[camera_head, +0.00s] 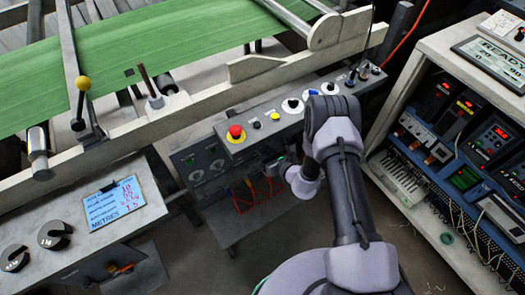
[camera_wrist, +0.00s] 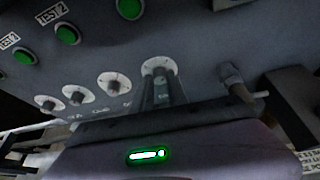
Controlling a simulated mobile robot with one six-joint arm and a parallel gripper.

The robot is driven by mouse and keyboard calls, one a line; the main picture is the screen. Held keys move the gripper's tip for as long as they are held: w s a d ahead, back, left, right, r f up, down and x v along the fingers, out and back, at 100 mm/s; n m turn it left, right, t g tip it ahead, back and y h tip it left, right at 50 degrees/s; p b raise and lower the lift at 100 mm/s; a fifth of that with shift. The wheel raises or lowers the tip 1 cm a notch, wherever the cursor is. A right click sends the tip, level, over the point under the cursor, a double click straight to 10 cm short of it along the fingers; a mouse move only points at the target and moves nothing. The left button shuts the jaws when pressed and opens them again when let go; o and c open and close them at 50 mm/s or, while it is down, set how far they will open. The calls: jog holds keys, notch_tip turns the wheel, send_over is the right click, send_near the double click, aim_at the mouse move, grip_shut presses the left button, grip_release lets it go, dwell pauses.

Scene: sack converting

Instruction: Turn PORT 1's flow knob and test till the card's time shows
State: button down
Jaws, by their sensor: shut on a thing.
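In the wrist view, my gripper (camera_wrist: 160,98) is shut on a flow knob (camera_wrist: 159,71) with a white dial plate, the rightmost in a row on a dark panel (camera_wrist: 195,35). Its port label is not readable. Other knobs, such as this small one (camera_wrist: 112,83), sit to its left. Green buttons (camera_wrist: 67,34) line the panel above, with labels that seem to read TEST 2. In the head view, a blue card (camera_head: 113,203) with red handwritten figures lies on the left cabinet; its lines are too small to read surely. My gripper is mostly hidden behind my arm there.
A control box with a red emergency button (camera_head: 235,133) and several knobs overhangs the grey panel (camera_head: 197,165). A rack of instruments (camera_head: 470,120) with a READY display (camera_head: 492,62) stands at the right. In the wrist view, a metal fitting (camera_wrist: 232,82) sticks out right of the gripped knob.

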jog(key=m+y, duration=0.1)
jog(key=m, duration=0.1)
jog(key=m+g+y+b, duration=0.1)
jog(key=shift+w+d+f+m, duration=0.1)
jog(key=shift+d+f+m, duration=0.1)
jog(key=shift+m, duration=0.2)
dwell(0.4)
jog(key=c, duration=1.3)
grip_release()
jog(key=p+v, duration=0.6)
jog(key=v, duration=1.1)
jog(key=shift+d, duration=0.4)
jog(key=shift+f, duration=0.1)
